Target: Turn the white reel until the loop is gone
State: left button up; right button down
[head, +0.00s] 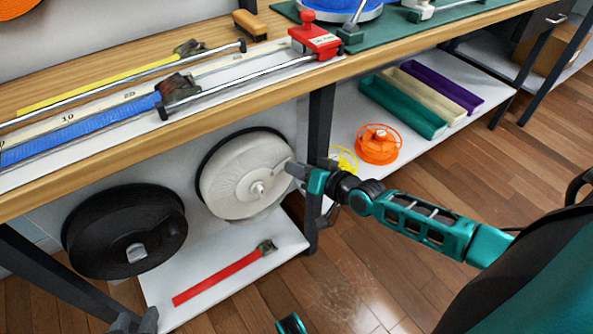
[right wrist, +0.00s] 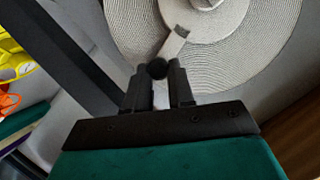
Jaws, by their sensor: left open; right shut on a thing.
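The white reel (head: 232,178) hangs below the bench's front edge, its face and central hub toward me. Its ribbed face also fills the top of the right wrist view (right wrist: 235,55). A short grey crank arm (right wrist: 173,43) on it ends in a dark round knob (right wrist: 158,68). My right gripper (head: 296,171) is at the reel's right side, shut on that knob, which sits between its fingertips. I cannot make out a loop of strap.
A black reel (head: 125,230) is left of the white one. A red strap (head: 218,278) with a buckle lies on the low shelf. A bench leg (head: 320,120) stands close to my right gripper. An orange reel (head: 378,146) and trays (head: 403,106) sit on the right shelf.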

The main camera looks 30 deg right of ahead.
pick_arm(q)
jog(key=shift+w+d+r, duration=0.1)
jog(key=shift+w+d, duration=0.15)
pick_arm(e)
jog(key=shift+d+f, duration=0.3)
jog(key=shift+f, duration=0.25)
jog(key=c, duration=1)
grip_release()
jog(key=shift+o, duration=0.2)
jog(key=shift+s, duration=0.1)
pick_arm(q)
jog(key=shift+s+a+r+p, duration=0.15)
jog(key=shift+a+r+p, duration=0.1)
jog(key=shift+r+p, duration=0.7)
jog(key=shift+s+a+r+p, duration=0.2)
jog(key=shift+r+p, duration=0.4)
jog(key=shift+p, duration=0.6)
pick_arm(e)
jog(key=v, duration=1.2)
jog(key=shift+s+r, duration=0.15)
jog(key=shift+s, duration=0.1)
